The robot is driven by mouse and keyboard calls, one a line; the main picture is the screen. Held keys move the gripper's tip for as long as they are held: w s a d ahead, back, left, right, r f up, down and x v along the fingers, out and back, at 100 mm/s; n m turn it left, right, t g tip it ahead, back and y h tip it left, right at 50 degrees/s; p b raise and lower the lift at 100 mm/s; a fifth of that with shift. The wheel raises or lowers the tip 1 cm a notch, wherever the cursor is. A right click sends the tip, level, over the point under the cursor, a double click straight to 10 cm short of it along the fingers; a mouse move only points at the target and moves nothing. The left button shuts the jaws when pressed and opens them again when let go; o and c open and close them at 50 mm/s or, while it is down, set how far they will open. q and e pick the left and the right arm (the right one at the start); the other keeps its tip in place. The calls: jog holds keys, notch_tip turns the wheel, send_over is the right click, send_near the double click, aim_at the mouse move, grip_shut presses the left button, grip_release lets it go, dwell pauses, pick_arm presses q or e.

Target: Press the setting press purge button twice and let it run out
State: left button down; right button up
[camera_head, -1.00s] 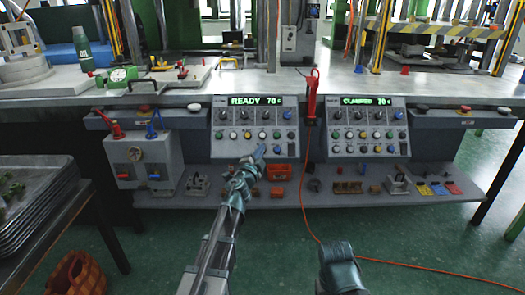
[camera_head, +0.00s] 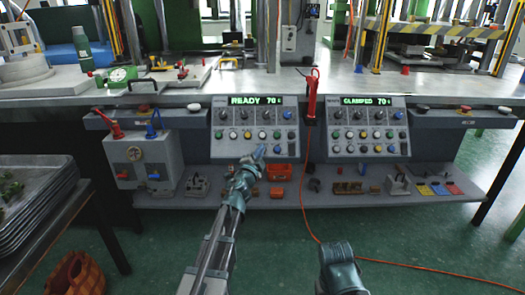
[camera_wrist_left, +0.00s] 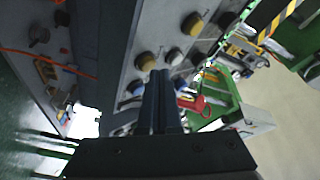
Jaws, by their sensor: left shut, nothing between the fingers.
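The left control panel (camera_head: 219,154) has a green display (camera_head: 255,100) reading READY 70, with rows of knobs and coloured buttons. The right control panel (camera_head: 332,154) has a display (camera_head: 366,100) reading CLAMPED 70. My left gripper (camera_head: 259,152) is shut and empty at the lower part of the left panel. In the left wrist view its closed fingers (camera_wrist_left: 160,78) point at the panel face between knobs and buttons. I cannot read the labels, so I cannot tell which button is purge, or whether the fingertips touch one.
A red handheld tool (camera_head: 312,98) hangs between the panels, its orange cable running to the floor. A grey box with red and blue levers (camera_head: 146,160) stands left. Trays (camera_head: 35,205) sit far left.

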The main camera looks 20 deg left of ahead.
pick_arm(q)
jog(key=shift+w+f, duration=0.3)
dwell(0.5)
jog(key=shift+s+r, duration=0.1)
jog(key=shift+r, duration=0.05)
dwell(0.3)
jog(key=shift+s+d+r+p, duration=0.1)
jog(key=shift+s+r+p, duration=0.25)
jog(key=shift+s, duration=0.2)
jog(key=shift+r, duration=0.1)
jog(key=s+r+p, duration=0.1)
jog(key=s, duration=0.1)
jog(key=s+d+r+p, duration=0.1)
jog(key=r+p, duration=0.1)
jog(key=shift+s, duration=0.35)
dwell(0.4)
